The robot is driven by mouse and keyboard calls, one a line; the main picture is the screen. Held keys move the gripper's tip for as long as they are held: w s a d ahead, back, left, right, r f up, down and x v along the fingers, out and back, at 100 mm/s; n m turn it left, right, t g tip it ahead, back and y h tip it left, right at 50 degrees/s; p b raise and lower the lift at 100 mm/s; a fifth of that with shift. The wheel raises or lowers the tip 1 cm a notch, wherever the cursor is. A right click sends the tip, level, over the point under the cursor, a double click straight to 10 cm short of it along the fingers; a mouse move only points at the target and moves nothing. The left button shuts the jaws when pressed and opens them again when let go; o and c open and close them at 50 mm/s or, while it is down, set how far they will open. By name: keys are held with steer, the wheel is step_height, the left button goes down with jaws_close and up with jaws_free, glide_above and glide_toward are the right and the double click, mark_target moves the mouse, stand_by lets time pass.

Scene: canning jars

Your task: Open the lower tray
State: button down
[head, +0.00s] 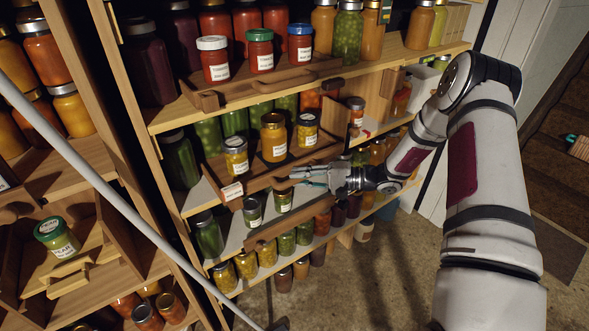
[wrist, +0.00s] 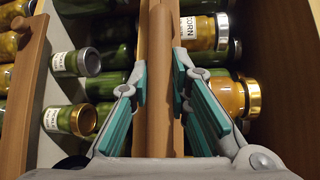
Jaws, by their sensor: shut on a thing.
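My gripper (head: 306,176) reaches in from the right to the front of the middle wooden tray (head: 262,182). In the wrist view, my gripper (wrist: 160,85) has its teal fingers on both sides of a round wooden handle bar (wrist: 160,35), shut on it. This tray holds corn jars (head: 236,158) and a taller orange jar (head: 273,140). A lower wooden tray front (head: 285,234) shows beneath it, with small green jars (head: 252,212) behind. It also shows at the left of the wrist view (wrist: 22,95). My fingers hide part of the handle.
An upper tray (head: 215,100) holds jars with white, green and blue lids. Packed jars fill the shelves around. Bare floor (head: 390,265) lies in front at right.

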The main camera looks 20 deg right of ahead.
steer(key=s+d+p, duration=0.2)
steer(key=s, duration=0.5)
steer(key=s+d+p, duration=0.3)
steer(key=s, duration=0.5)
steer(key=shift+s+p, duration=0.3)
steer(key=shift+d, duration=0.1)
steer(key=c, duration=1.5)
jaws_free()
steer(key=shift+d, duration=0.1)
steer(key=v, duration=1.1)
steer(key=shift+s+d, duration=0.2)
steer(key=shift+d, duration=0.1)
